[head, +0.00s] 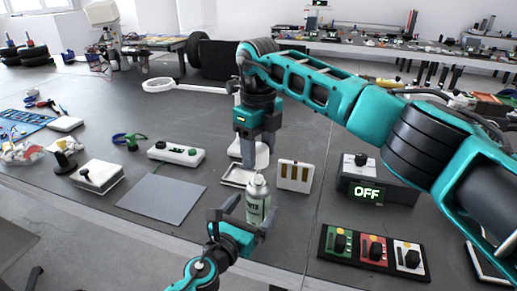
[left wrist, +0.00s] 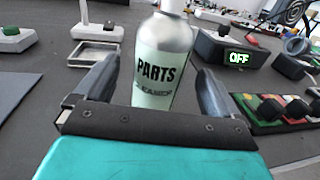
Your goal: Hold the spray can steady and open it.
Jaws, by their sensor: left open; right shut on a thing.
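The spray can (head: 257,200) is pale green with a silver shoulder and stands upright on the table. It also shows in the left wrist view (left wrist: 166,68), with dark "PARTS" lettering; its top is cut off there. My left gripper (head: 249,212) is open, low at the can, with one finger on each side; I cannot tell whether they touch it. My right gripper (head: 248,152) points down just above and behind the can's top. It is shut on a small piece that looks like the can's cap, mostly hidden by the fingers. The can's top shows no cap.
A white-rimmed tray (left wrist: 97,55) lies behind the can. A white slotted box (head: 294,176) and a dark box reading OFF (head: 378,185) stand right of it. A panel of knobs (head: 374,255) is at the front right. A grey plate (head: 162,198) lies left.

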